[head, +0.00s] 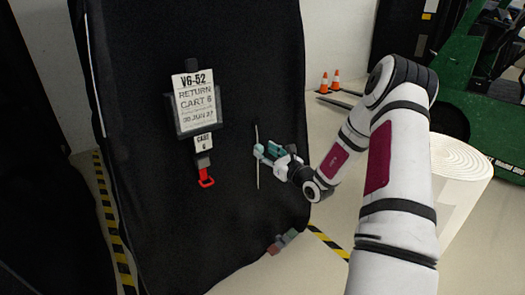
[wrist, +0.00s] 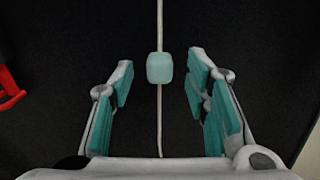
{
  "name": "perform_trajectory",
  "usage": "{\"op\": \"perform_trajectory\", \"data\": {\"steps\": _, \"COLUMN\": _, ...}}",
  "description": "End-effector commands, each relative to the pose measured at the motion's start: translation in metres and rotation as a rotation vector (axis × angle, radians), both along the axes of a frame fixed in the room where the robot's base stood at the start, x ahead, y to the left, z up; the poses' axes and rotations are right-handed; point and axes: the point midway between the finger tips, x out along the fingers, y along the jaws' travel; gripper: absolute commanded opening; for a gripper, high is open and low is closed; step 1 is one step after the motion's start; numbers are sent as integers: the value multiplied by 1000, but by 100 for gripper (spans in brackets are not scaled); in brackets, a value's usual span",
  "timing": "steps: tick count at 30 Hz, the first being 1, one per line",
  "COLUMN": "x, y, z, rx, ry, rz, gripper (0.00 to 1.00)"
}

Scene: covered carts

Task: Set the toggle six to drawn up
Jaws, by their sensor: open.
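The toggle six, a small pale teal block (head: 258,151), sits on a thin light cord (head: 257,175) hanging down the black cart cover. It is near the middle of the visible cord, with cord above and below it. In the wrist view the toggle (wrist: 160,68) lies between the fingertips, with a gap on both sides. My gripper (head: 270,150) is open at the cover, reaching in from the right; in the wrist view my gripper (wrist: 161,82) shows its teal pads spread apart and nothing held.
A "CART 6" tag (head: 204,143) under a larger sign (head: 195,102) and a red pull (head: 206,178) hang left of the cord. Coloured blocks (head: 283,241) lie at the cover's lower right edge. A white roll (head: 460,185) stands behind my arm.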

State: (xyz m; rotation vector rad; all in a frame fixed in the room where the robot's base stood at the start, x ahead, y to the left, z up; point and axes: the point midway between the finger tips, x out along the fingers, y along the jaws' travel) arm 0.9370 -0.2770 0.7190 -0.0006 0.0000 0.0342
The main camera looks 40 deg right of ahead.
Motion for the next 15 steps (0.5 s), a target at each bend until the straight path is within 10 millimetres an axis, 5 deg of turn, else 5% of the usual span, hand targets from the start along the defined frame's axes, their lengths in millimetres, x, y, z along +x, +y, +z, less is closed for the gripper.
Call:
{"op": "perform_trajectory", "data": {"steps": 9, "x": -65, "y": -3, "z": 0, "rx": 2, "ry": 2, "rz": -2, "gripper": 43}}
{"op": "perform_trajectory", "data": {"steps": 15, "x": -88, "y": -3, "z": 0, "rx": 1, "ry": 0, "rz": -1, "gripper": 43}}
